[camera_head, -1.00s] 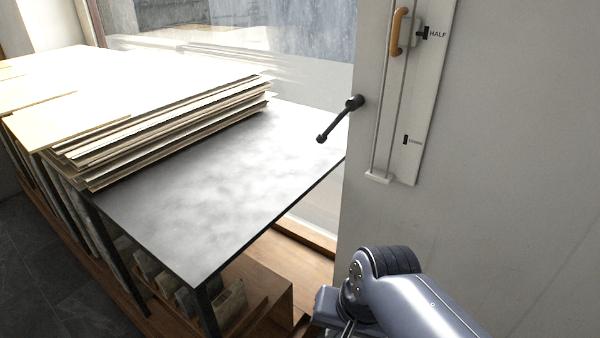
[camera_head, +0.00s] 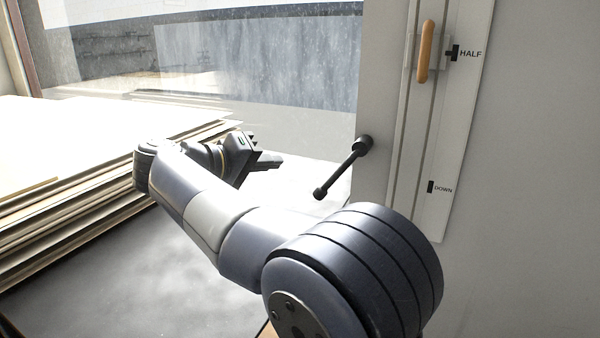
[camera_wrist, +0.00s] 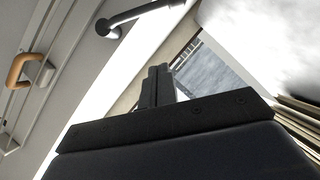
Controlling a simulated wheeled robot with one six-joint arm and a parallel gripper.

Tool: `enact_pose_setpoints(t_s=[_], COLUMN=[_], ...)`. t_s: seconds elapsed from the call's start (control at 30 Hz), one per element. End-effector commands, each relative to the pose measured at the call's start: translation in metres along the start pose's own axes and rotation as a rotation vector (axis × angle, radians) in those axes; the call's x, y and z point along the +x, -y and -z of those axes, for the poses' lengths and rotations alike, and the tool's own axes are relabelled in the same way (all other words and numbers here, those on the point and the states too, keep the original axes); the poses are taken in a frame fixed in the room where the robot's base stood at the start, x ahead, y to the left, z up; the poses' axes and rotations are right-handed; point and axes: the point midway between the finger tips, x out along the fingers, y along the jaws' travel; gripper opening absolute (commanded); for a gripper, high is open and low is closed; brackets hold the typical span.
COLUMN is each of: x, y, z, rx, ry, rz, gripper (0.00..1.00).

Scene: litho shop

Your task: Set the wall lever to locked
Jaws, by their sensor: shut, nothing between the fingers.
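The black wall lever (camera_head: 342,167) is mounted near the left edge of the grey wall panel. Its pivot is at the upper right and its arm slopes down and left to a knobbed end. In the wrist view the lever (camera_wrist: 140,14) shows at the top, partly cut off by the frame. No locked marking is visible beside it. My gripper (camera_head: 276,160) is shut and empty, left of the lever and apart from it. In the wrist view the closed fingers of my gripper (camera_wrist: 157,72) point up the picture, below the lever.
A vertical slider with an orange handle (camera_head: 425,52) stands right of the lever, beside HALF and DOWN marks. A stack of boards (camera_head: 60,200) lies on the dark table (camera_head: 130,290) at left. A window (camera_head: 260,60) is behind.

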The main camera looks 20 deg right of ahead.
Motion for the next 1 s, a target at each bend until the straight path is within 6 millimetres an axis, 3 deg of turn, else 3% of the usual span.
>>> enact_pose_setpoints(t_s=[0.17, 0.6, 1.0], x=[0.013, 0.103, 0.108], y=[-0.003, -0.004, -0.002], z=[0.002, 0.000, -0.035], rx=[0.004, 0.002, 0.003], ry=[-0.002, 0.000, -0.004], rz=[-0.011, -0.009, -0.006], gripper=[0.00, 0.00, 0.00])
